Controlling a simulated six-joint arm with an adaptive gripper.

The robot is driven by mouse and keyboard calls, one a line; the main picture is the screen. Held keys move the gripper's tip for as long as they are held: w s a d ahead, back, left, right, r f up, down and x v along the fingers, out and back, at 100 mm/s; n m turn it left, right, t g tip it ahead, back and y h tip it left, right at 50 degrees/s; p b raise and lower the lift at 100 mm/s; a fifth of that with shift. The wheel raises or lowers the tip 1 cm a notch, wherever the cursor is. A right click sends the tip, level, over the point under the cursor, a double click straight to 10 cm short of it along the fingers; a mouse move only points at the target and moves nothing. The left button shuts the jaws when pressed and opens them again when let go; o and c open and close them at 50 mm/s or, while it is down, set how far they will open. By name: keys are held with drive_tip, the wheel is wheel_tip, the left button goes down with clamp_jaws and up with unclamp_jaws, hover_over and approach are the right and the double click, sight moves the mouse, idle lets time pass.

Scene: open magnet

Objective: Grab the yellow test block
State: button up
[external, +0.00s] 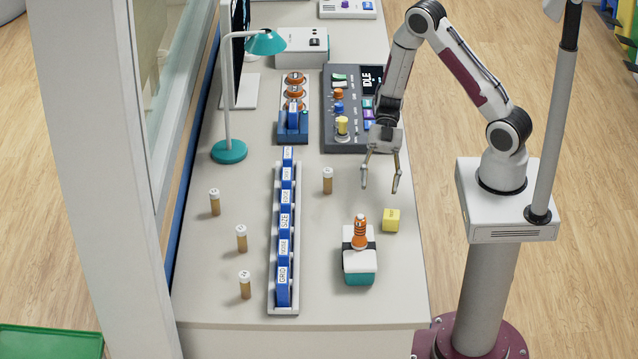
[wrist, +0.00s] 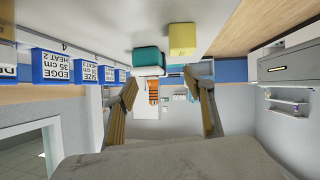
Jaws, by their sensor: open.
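The yellow test block (external: 391,220) sits on the table near its right edge, to the right of a white and teal box with an orange knob. It also shows in the wrist view (wrist: 182,39), at the top centre. My gripper (external: 380,189) is open and empty above the table, up and to the left of the block and apart from it in the external view. Its two fingers (wrist: 167,108) are spread in the wrist view, below the block in the picture.
The teal and white box (external: 359,265) with its orange knob stands close beside the block. A rack of blue labelled blocks (external: 270,300) runs along the table. A small bottle (external: 327,181) stands left of my gripper. A control panel (external: 345,107) lies behind.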

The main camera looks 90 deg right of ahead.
sight(392, 210)
drive_tip(key=shift+m+y, duration=0.7)
drive_tip(key=shift+m, duration=0.1)
drive_tip(key=s+f, duration=0.2)
drive_tip(key=s+d+f, duration=0.1)
drive_tip(key=s+f, duration=0.1)
drive_tip(key=shift+d+f, duration=0.2)
drive_tip(key=shift+f, duration=0.05)
drive_tip(key=shift+a, duration=0.15)
drive_tip(key=shift+x, duration=1.2)
drive_tip(key=shift+a+f, duration=0.15)
drive_tip(key=shift+a, duration=1.6)
drive_tip(key=shift+x, duration=0.95)
drive_tip(key=shift+c, duration=0.4)
drive_tip(key=c, duration=1.2)
